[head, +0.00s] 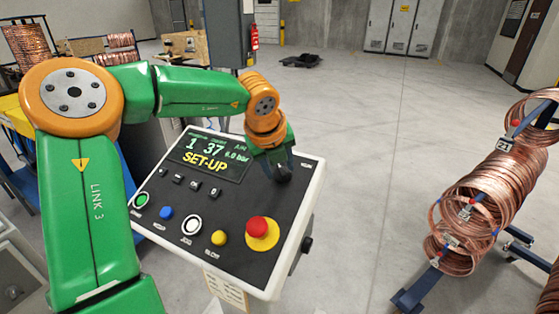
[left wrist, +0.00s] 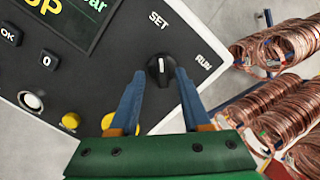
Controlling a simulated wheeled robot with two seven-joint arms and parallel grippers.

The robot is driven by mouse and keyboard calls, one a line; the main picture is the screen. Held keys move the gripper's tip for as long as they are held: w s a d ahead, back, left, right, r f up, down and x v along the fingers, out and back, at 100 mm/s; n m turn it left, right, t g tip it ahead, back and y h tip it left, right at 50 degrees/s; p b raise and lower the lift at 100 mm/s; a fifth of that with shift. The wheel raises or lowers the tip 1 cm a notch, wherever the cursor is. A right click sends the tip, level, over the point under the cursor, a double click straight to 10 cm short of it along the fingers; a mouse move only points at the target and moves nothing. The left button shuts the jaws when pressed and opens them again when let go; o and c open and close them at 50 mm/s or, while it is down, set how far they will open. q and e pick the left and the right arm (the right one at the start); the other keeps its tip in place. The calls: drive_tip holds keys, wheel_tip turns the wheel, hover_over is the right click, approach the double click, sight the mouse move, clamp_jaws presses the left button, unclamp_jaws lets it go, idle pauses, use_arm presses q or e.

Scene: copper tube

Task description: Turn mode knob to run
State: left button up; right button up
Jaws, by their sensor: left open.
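The black mode knob (left wrist: 160,70) sits on the dark control panel (head: 185,200) between the labels SET and RUN (left wrist: 203,61). Its white mark points up toward SET in the left wrist view. The panel's screen (head: 208,153) reads SET-UP. My left gripper (left wrist: 160,74) is open, with one blue finger on each side of the knob; I cannot tell whether they touch it. In the head view the gripper (head: 277,163) is over the panel's upper right corner and hides most of the knob area. My right gripper is not in view.
A red emergency button on a yellow base (head: 262,233) stands up at the panel's lower right. Green, blue, white and yellow buttons line its front. Copper coils (head: 480,210) on a blue rack stand to the right. The floor between is clear.

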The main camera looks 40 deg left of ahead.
use_arm(q)
drive_tip(key=shift+w+a+f, duration=0.2)
drive_tip(key=shift+w+f, duration=0.15)
drive_tip(key=shift+w, duration=0.05)
drive_tip(key=shift+s+d+r, duration=0.1)
drive_tip(key=shift+d, duration=0.05)
clamp_jaws()
drive_tip(key=shift+m+b, duration=1.3)
drive_tip(key=shift+m, duration=0.2)
drive_tip(key=m+b, duration=0.1)
drive_tip(key=m, duration=0.2)
drive_tip(key=shift+m+h, duration=0.3)
drive_tip(key=shift+m, duration=0.1)
drive_tip(key=m, duration=0.2)
drive_tip(key=shift+m+t, duration=0.3)
drive_tip(key=shift+m, duration=0.1)
drive_tip(key=m, duration=0.2)
drive_tip(key=shift+r+m, duration=0.1)
drive_tip(key=shift+m, duration=0.3)
drive_tip(key=m+p, duration=0.1)
drive_tip(key=m, duration=0.4)
drive_tip(key=shift+m+h+p, duration=0.3)
drive_tip(key=shift+h+p, duration=0.1)
